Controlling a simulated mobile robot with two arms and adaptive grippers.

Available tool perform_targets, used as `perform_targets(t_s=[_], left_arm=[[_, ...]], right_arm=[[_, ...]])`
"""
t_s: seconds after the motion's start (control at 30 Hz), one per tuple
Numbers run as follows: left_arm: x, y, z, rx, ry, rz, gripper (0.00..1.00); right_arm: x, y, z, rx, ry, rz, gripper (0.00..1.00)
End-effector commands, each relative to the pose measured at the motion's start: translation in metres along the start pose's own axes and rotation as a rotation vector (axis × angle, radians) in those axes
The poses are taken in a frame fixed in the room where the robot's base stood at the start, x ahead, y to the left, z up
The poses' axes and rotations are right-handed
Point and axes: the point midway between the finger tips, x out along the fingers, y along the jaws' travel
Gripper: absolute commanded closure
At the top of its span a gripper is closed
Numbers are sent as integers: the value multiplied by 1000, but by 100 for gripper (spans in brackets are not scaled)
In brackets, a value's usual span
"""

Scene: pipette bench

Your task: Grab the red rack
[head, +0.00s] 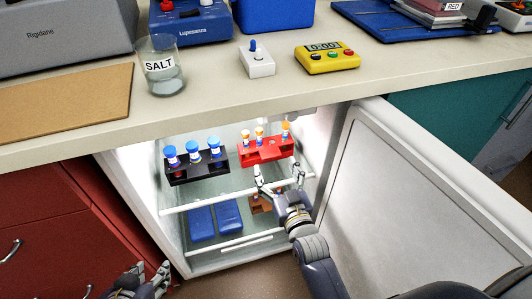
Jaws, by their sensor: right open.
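The red rack (266,152) stands on the upper glass shelf of the open fridge, at the right. It holds several tubes with white and orange caps. My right gripper (278,174) is open just in front of and below the red rack, with its fingers pointing up toward it and spread apart. Contact between its fingertips and the rack cannot be told. My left gripper (150,270) is low at the bottom left, outside the fridge, its fingers apart and empty.
A black rack (198,173) with blue-capped tubes stands left of the red one. Blue packs (215,219) and a brown item (260,204) lie below. The open fridge door (425,205) bounds the right side. The counter (220,98) overhangs above.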

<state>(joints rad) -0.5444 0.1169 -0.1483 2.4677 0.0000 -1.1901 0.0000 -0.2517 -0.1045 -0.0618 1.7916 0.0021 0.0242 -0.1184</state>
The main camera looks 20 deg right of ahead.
Motion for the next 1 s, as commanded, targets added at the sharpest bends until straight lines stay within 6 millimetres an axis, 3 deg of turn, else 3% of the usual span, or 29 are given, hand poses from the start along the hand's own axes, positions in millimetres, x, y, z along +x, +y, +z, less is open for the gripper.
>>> perform_targets(t_s=[0.3,0.47,0.7,0.77,1.0], left_arm=[[5,7,-56,4,256,15,60],[3,9,-68,4,313,18,60],[2,9,-70,5,319,18,60],[2,9,-70,5,319,18,60],[2,9,-70,5,318,18,60]], right_arm=[[34,5,-2,0,3,-1,27],[42,5,-2,0,1,-1,27],[42,5,-2,0,1,-1,27],[42,5,-2,0,1,-1,36],[42,5,-2,0,2,-1,90]])
